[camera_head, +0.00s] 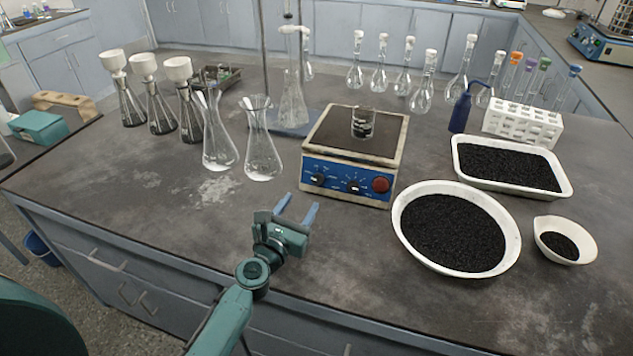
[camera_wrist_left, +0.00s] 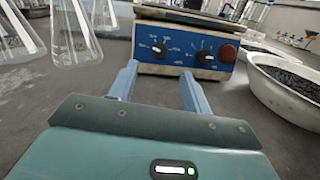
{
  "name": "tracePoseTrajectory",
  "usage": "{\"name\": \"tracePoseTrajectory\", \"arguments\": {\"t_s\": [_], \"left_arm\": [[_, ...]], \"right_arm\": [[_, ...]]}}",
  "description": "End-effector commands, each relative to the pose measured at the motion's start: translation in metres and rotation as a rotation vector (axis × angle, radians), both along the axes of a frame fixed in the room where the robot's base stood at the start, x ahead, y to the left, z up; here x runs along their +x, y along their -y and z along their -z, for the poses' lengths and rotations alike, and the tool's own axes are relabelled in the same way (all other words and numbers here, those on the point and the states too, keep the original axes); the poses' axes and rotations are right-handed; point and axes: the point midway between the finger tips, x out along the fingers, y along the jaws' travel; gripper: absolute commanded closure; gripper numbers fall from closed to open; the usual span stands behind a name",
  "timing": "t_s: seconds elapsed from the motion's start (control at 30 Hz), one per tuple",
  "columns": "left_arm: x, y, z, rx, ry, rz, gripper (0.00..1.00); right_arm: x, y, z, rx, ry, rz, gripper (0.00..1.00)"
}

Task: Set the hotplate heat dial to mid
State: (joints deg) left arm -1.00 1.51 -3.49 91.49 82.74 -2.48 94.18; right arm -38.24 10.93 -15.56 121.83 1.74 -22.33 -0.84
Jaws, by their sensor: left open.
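The hotplate (camera_head: 352,147) stands in the middle of the bench, with a blue front panel and a dark top. A glass beaker (camera_head: 363,122) with dark contents stands on it. The panel has a left dial (camera_head: 318,179), a second dial (camera_head: 354,187) and a red knob (camera_head: 381,184). In the left wrist view the two dials (camera_wrist_left: 159,49) (camera_wrist_left: 205,57) and red knob (camera_wrist_left: 227,53) face me. I cannot read which dial is heat. My left gripper (camera_head: 297,208) is open and empty, in front of the panel and apart from it. My right gripper is not in view.
Two conical flasks (camera_head: 262,150) stand left of the hotplate. A round white bowl (camera_head: 405,236) of black grains sits close on its right, with a white tray (camera_head: 567,184) behind.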

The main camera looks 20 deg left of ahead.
Motion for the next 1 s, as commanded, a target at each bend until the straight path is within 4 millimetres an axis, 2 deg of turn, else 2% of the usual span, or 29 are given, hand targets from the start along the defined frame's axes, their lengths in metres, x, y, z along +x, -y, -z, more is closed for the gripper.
{"name": "tracePoseTrajectory", "arguments": {"t_s": [0.03,0.2,0.4,0.6,0.87,1.0], "left_arm": [[0.013,0.001,-0.001,0.001,0.003,0.000,0.51],[0.049,0.006,0.001,0.004,0.002,0.002,0.51],[0.078,0.008,0.001,0.004,0.001,0.001,0.51],[0.089,0.010,0.001,0.004,-0.001,0.002,0.51],[0.089,0.010,0.000,0.004,-0.001,0.001,0.51],[0.089,0.010,0.000,0.004,-0.001,0.001,0.63]], "right_arm": [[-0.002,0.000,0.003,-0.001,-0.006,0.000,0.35],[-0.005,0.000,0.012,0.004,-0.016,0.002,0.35],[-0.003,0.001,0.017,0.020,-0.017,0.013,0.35],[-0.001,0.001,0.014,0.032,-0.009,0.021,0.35],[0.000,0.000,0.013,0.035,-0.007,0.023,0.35],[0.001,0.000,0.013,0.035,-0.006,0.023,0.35]]}}
